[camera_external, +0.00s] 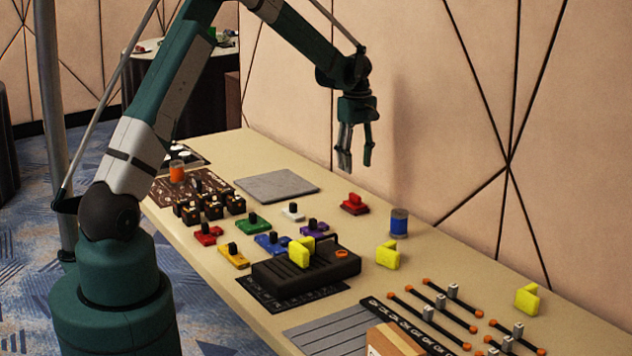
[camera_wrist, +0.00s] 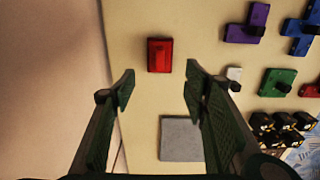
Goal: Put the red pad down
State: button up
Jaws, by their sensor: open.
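The red pad (camera_external: 354,205), a small red block with a raised red grip on top, rests on the beige table near its wall-side edge. In the wrist view the red pad (camera_wrist: 159,55) lies ahead of the fingertips, centred between them. My gripper (camera_external: 356,160) is open and empty, pointing down above the table near the red pad and apart from it. In the wrist view both fingers of my gripper (camera_wrist: 160,86) are spread with nothing between them.
A grey square plate (camera_external: 277,186) lies left of the pad, bare. Coloured knobbed blocks, such as a green one (camera_external: 253,224), sit toward the front. A blue spool (camera_external: 399,222) and yellow blocks (camera_external: 388,254) stand to the right. The wall (camera_external: 440,120) rises close behind.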

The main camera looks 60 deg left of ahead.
jog(key=s+d+r+m+t, duration=0.3)
jog(key=s+d+r+m, duration=0.5)
jog(key=s+d+r, duration=1.25)
jog(key=s+d+m+t, duration=0.2)
jog(key=s+d+m, duration=0.3)
jog(key=s, duration=0.8)
jog(key=s+d+m+t, duration=0.2)
jog(key=s+d+m, duration=0.3)
jog(key=s, duration=0.7)
jog(key=shift+s+d+r, duration=0.15)
jog(key=shift+s+d, duration=0.2)
jog(key=shift+d, duration=0.15)
